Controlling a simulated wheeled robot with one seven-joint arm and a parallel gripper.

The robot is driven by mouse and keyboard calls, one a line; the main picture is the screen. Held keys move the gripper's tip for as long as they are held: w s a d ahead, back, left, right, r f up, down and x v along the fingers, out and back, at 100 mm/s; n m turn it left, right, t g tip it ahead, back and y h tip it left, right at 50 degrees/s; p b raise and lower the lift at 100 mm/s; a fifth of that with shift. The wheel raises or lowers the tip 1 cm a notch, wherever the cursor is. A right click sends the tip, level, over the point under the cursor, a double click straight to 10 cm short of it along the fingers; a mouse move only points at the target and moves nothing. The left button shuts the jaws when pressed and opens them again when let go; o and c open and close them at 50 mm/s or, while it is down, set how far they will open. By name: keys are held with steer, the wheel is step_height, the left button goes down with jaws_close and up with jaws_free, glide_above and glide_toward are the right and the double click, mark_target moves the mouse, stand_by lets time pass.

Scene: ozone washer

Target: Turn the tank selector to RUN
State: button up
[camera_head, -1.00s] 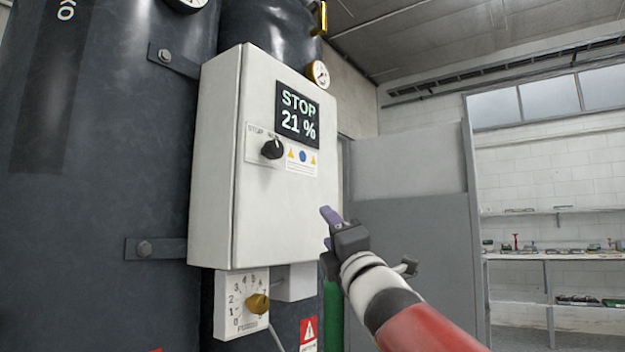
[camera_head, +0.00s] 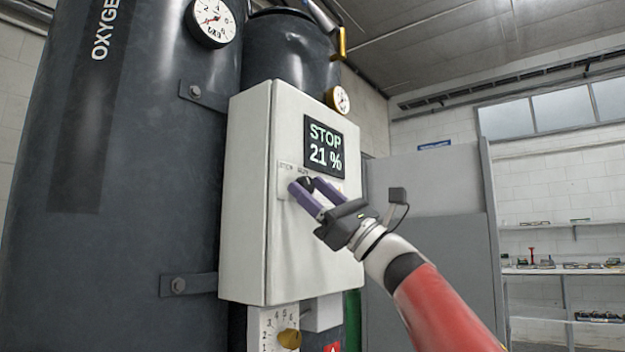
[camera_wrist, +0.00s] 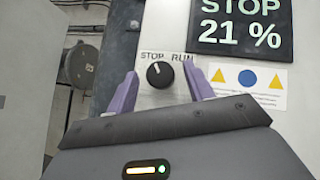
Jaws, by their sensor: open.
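The tank selector is a black round knob (camera_wrist: 160,75) on a white plate marked STOP at left and RUN at right. Its white pointer line is tilted slightly left of upright, toward STOP. The display (camera_wrist: 240,27) above right reads STOP 21 %; it also shows in the head view (camera_head: 324,147). My gripper (camera_head: 303,189) is open, its purple fingers at the panel front. In the wrist view the fingers (camera_wrist: 160,92) stand left and right of the knob with gaps on both sides. In the head view the fingers partly hide the knob.
The white control box (camera_head: 250,200) is mounted on dark tanks (camera_head: 140,150). A numbered dial with a brass knob (camera_head: 289,339) hangs below it. A warning label (camera_wrist: 248,85) is right of the selector. Gauges (camera_head: 212,20) sit above. Open room lies to the right.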

steer(key=shift+w+a+r, duration=0.1)
steer(key=shift+a+r, duration=0.15)
steer(key=c, duration=1)
